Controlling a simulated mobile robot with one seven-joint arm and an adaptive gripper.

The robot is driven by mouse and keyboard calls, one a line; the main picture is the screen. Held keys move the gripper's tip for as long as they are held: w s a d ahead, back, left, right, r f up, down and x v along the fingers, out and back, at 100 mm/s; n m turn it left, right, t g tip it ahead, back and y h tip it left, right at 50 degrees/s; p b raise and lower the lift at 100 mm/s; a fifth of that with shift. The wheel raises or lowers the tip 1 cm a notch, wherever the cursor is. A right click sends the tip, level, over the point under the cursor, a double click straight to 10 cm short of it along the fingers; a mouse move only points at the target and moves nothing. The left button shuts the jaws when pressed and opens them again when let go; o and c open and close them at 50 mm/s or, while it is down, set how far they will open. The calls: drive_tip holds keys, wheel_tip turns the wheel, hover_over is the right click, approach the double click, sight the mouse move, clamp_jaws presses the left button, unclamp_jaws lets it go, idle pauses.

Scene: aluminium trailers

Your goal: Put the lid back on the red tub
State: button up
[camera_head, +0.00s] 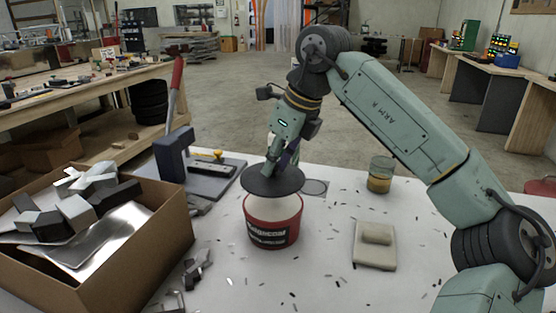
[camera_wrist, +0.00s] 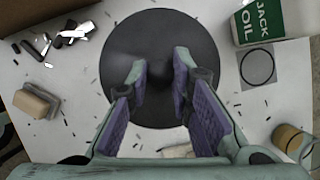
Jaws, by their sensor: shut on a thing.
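A dark round lid (camera_head: 258,183) is held level over the red tub (camera_head: 272,228) in the head view. My gripper (camera_head: 270,170) is shut on the lid's knob from above. The tub stands upright on the white table, and its pale inside shows below the lid's near edge, so the lid is apart from the near rim. In the wrist view the lid (camera_wrist: 130,42) lies between and beyond the two purple-padded fingers of my gripper (camera_wrist: 160,75). There the lid hides the tub.
A cardboard box (camera_head: 150,240) of metal offcuts stands left. A blue clamp-like tool (camera_head: 174,155) with a red lever is behind it. A jar (camera_head: 380,175) and a beige block (camera_head: 375,247) are on the right. An oil can (camera_wrist: 264,22) stands near the lid. Metal chips litter the table.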

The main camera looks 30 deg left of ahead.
sight(278, 178)
wheel_tip(278, 178, down, 4)
drive_tip(key=b, duration=0.3)
drive_tip(key=shift+r, duration=0.1)
drive_tip(key=shift+f+b, duration=0.4)
drive_tip(key=shift+f, duration=0.45)
drive_tip(key=shift+f+p, duration=0.15)
drive_tip(key=shift+p, duration=0.2)
idle(1.8)
drive_tip(key=o, duration=1)
drive_tip(key=shift+o, duration=0.4)
drive_tip(key=o, duration=0.4)
drive_tip(key=shift+o, duration=0.2)
